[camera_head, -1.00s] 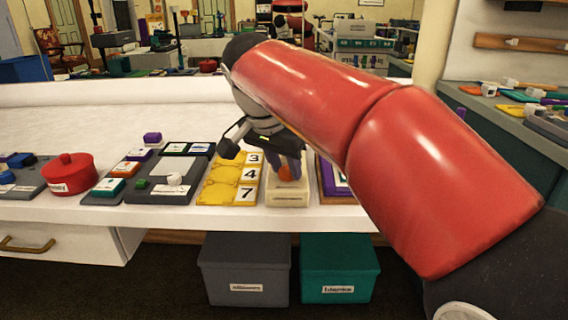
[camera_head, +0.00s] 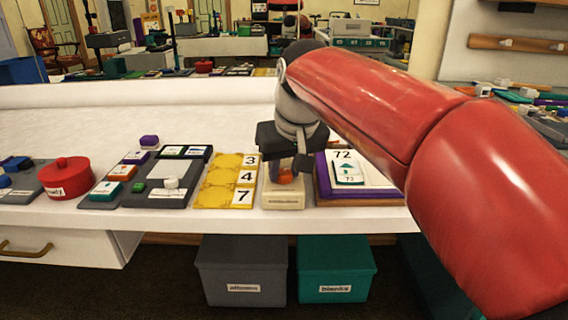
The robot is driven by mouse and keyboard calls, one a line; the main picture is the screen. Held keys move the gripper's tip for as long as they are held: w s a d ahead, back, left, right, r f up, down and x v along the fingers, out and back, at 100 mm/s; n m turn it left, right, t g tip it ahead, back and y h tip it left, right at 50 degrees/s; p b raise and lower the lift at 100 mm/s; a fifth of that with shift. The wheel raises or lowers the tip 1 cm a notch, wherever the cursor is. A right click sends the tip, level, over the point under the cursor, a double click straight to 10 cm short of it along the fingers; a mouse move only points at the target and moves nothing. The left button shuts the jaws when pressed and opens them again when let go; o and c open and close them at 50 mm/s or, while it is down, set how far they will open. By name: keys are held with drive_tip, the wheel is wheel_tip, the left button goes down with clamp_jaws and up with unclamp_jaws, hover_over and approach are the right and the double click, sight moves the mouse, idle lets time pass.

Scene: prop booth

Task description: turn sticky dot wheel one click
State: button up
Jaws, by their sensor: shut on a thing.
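The sticky dot wheel shows as a small orange piece (camera_head: 285,177) on a cream dispenser base (camera_head: 283,201) at the table's front edge. My gripper (camera_head: 286,172) is right above the base, pointing down, with its fingers around the orange piece. It is shut on the wheel. The gripper body and fingers hide most of the wheel and the back of the base, so its exact turn cannot be seen.
Left of the base is a yellow number board (camera_head: 215,187) showing 3, 4 and 7. Right of it is a purple board (camera_head: 322,182) with a white card (camera_head: 347,167) marked 72. A red lidded pot (camera_head: 67,178) stands further left.

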drive_tip(key=shift+w+d+n+g+y+p, duration=0.1)
drive_tip(key=shift+n+g+y+p, duration=0.25)
drive_tip(key=shift+n, duration=0.8)
drive_tip(key=shift+d+n+g+y+p, duration=0.15)
drive_tip(key=shift+n+y, duration=0.3)
drive_tip(key=shift+n, duration=0.7)
drive_tip(key=o, duration=1)
drive_tip(key=v, duration=0.8)
drive_tip(key=shift+f, duration=0.1)
drive_tip(key=s+d+f+m+h, duration=0.1)
drive_tip(key=s+d+f+m, duration=0.1)
drive_tip(key=s+f, duration=0.4)
drive_tip(key=s+d+f+m+t+h, duration=0.1)
drive_tip(key=s+d+f+m, duration=0.2)
drive_tip(key=s+d+f, duration=0.2)
drive_tip(key=s+d+f+m+t+h, duration=0.1)
drive_tip(key=s+d+f+m, duration=0.2)
drive_tip(key=s+f, duration=0.3)
drive_tip(key=shift+s+d+f, duration=0.2)
drive_tip(key=shift+d+f, duration=0.05)
drive_tip(key=shift+f, duration=0.45)
drive_tip(key=shift+s+d+f, duration=0.15)
drive_tip(key=shift+d+f, duration=0.1)
drive_tip(key=shift+f, duration=0.45)
